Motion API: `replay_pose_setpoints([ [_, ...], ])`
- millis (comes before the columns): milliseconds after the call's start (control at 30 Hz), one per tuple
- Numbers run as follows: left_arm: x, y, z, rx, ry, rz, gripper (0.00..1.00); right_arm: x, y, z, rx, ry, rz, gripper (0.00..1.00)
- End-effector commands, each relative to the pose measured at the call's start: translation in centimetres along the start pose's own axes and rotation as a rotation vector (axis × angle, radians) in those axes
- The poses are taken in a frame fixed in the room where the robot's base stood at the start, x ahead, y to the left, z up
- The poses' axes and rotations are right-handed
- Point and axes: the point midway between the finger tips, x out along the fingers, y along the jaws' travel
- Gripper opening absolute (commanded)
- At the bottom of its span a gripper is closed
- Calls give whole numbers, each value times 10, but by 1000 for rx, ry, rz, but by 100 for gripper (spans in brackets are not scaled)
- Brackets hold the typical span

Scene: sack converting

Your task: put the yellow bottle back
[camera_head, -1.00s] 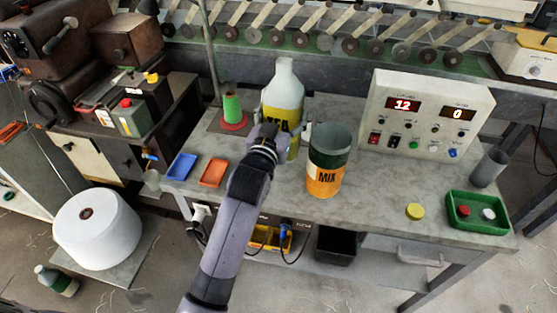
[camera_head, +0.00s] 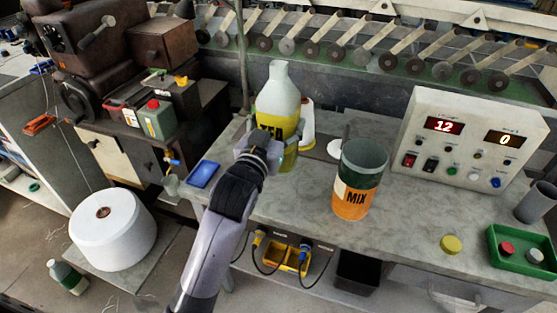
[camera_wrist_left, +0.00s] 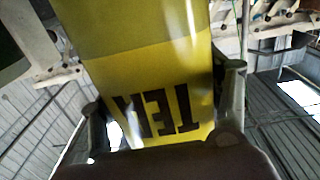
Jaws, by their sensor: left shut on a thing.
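The yellow bottle (camera_head: 279,98) has a pale translucent neck and shoulders and a yellow label with dark letters. It stands about upright at the left part of the grey bench. My left gripper (camera_head: 262,146) is shut around its lower half from the front and hides part of the label. In the left wrist view the bottle's yellow side (camera_wrist_left: 150,75) fills the space between the two fingers (camera_wrist_left: 165,120). I cannot tell whether its base touches the bench. My right gripper is not in view.
A MIX container (camera_head: 360,180) stands right of the bottle, and a white object (camera_head: 308,120) is close behind it. A blue tray (camera_head: 203,174) lies at the bench's left edge. A control box (camera_head: 470,140), yellow disc (camera_head: 452,245) and green tray (camera_head: 515,268) are at right.

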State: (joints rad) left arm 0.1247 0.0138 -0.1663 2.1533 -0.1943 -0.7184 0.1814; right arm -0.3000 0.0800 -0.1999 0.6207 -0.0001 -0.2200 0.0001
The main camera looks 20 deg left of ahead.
Motion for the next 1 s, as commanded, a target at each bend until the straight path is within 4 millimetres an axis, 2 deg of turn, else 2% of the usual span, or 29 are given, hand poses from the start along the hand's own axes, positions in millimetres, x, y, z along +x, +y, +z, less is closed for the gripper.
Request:
replay_pose_setpoints([
  [33,0,0,17,0,-6,0,38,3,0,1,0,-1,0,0],
  [133,0,0,36,0,-4,-1,38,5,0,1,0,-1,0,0],
  [233,0,0,50,0,-1,0,38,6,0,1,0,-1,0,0],
  [367,0,0,57,-1,2,0,38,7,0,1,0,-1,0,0],
  [600,0,0,91,-1,-1,0,38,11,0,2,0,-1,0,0],
  [733,0,0,100,0,1,0,38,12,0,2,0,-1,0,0],
  [1000,0,0,100,0,2,0,38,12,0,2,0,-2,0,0],
])
